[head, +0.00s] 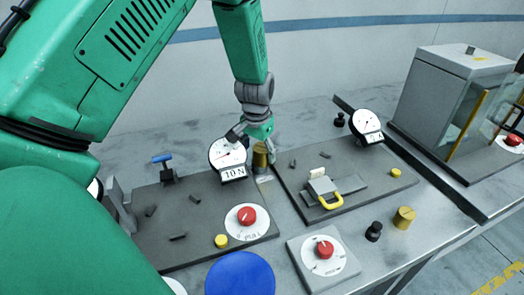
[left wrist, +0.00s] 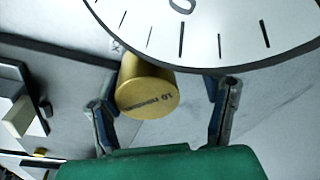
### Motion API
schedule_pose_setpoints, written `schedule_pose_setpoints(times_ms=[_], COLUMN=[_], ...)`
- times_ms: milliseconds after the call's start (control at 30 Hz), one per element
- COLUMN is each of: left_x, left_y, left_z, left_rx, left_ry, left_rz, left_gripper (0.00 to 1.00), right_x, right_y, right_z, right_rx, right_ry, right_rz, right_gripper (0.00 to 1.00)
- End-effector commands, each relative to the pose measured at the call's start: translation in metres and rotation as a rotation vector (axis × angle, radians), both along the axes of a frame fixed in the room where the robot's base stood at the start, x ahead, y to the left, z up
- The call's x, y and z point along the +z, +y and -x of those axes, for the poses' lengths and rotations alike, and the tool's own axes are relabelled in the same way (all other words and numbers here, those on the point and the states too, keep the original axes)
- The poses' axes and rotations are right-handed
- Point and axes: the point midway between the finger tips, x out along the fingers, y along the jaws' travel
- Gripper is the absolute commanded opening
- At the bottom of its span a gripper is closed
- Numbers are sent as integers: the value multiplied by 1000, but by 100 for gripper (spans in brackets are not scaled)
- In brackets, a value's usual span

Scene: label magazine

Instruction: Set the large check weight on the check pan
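A large brass weight (head: 260,157) stands beside the "10 N" dial on the left bench plate. In the left wrist view the brass weight (left wrist: 148,92), with dark lettering on its end face, shows between the two fingers. My left gripper (head: 256,143) is open at the weight; in the left wrist view (left wrist: 163,112) a clear gap shows between the weight and the right finger. Contact at the left finger cannot be told. A blue disc (head: 240,273) lies at the front; I cannot tell whether it is the check pan. My right gripper is not in view.
The white dial (head: 227,153) stands close beside the left gripper. A second brass weight (head: 404,218) and a black weight (head: 373,232) stand at the front right. A clamp with a yellow handle (head: 328,195) sits on the right plate. A glass-sided cabinet (head: 455,95) stands far right.

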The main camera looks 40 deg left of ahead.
Motion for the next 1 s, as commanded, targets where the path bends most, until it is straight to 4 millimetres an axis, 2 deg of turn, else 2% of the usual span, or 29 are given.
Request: schedule_pose_setpoints(times_ms=[567, 667, 1000], left_x=[8, 21, 93], left_y=[-3, -3, -9], left_z=[-1, 0, 8], left_rx=[0, -2, -3], left_ry=[-3, -4, -5], left_rz=[-4, -5, -6], left_gripper=[66, 66, 66], right_x=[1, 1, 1], right_y=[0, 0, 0], right_z=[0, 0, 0], right_rx=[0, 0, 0], right_ry=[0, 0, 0], right_rz=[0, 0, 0], right_gripper=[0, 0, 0])
